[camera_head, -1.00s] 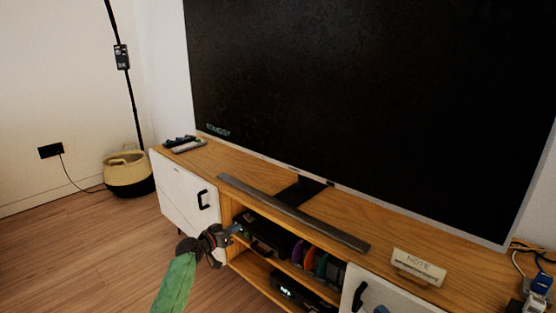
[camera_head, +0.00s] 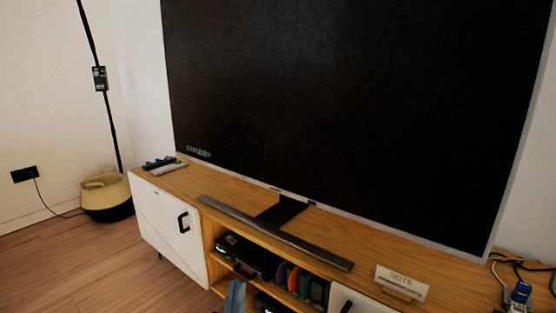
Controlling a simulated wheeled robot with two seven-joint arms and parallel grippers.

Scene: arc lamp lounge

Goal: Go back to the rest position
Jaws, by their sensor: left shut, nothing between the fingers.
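My left gripper (camera_head: 236,296) shows at the bottom edge of the head view, in front of the open shelf of the wooden TV console (camera_head: 240,190). Only its blue-grey fingers are visible; they are shut with nothing between them. The rest of the left arm is below the frame. My right gripper is not in view.
A large TV (camera_head: 350,110) stands on the console behind a grey soundbar (camera_head: 270,231). A note sign (camera_head: 401,281) and remotes (camera_head: 165,164) are on top. The white left door (camera_head: 165,222) is shut. A basket (camera_head: 106,196) stands on clear floor at left.

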